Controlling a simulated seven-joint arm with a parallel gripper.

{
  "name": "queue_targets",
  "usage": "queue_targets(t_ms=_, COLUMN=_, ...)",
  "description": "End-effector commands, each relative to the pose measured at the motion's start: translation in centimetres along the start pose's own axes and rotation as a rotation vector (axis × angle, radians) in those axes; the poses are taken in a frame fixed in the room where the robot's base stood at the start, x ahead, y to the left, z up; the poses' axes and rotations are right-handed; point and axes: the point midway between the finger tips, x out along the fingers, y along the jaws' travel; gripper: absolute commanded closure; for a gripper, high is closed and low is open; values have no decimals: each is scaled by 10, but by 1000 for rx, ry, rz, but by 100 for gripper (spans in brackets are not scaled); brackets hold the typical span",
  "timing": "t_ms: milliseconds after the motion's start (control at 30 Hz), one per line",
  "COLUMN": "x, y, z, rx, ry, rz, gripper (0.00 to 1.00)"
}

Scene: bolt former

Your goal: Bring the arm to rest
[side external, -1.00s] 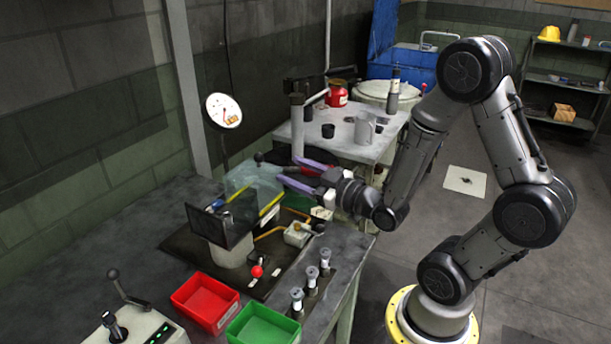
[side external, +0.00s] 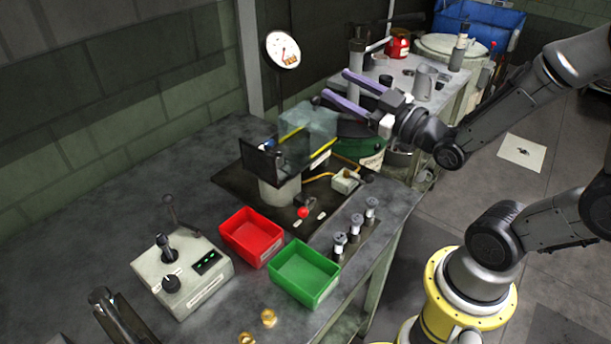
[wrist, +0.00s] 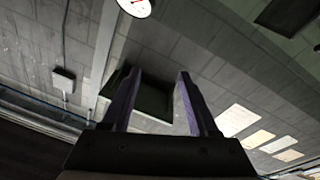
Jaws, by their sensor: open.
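My gripper (side external: 346,90) is open, with two purple fingers spread apart. In the side external view it is raised above the bench beside the bolt former (side external: 300,145), pointing left and slightly up. Nothing is between the fingers. In the wrist view my gripper (wrist: 158,88) shows both fingers apart, with the block wall and a dark panel beyond them. The arm reaches in from the right.
The bench holds a red bin (side external: 251,238), a green bin (side external: 305,273), a control box (side external: 183,272) and several upright bolt-like pieces (side external: 356,224). A round dial (side external: 283,50) stands behind. A second table (side external: 455,88) with cups and cans lies at the back right.

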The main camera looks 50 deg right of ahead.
Motion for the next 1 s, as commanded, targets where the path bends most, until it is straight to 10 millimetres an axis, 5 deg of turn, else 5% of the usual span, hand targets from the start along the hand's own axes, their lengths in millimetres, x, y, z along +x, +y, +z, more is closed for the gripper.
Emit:
queue_targets(t_ms=200, x=6, y=-3, z=-36, rx=22, ry=-90, rz=-49, gripper=40)
queue_targets(t_ms=467, x=-17, y=-10, z=-48, rx=101, ry=-324, rz=-114, gripper=40)
queue_targets(t_ms=667, x=-57, y=-19, z=-40, rx=179, ry=-556, rz=-169, gripper=40)
queue_targets(t_ms=1000, x=-151, y=-37, z=-3, rx=289, ry=-1027, rz=-247, gripper=40)
